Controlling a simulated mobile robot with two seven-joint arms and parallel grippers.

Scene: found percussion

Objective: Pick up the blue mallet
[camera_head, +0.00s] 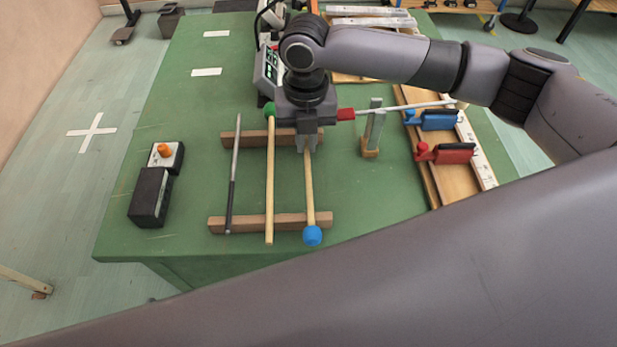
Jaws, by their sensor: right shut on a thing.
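The blue mallet has a blue head (312,236) and a pale wooden handle (309,190). It lies lengthwise across two brown wooden rails on the green table, its head towards me, just past the near rail. My right gripper (307,146) reaches down from above and is shut on the handle near its far end. The gripper hides that end. I cannot tell any gap between the handle and the rails. My left gripper is not in view.
Left of the blue mallet lie a green-headed mallet (270,180) and a dark-gripped rod (233,180). A red-headed stick (400,108) and a metal upright on a wooden block (372,130) are to the right. A black box (150,195) stands left; the table's left is mostly clear.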

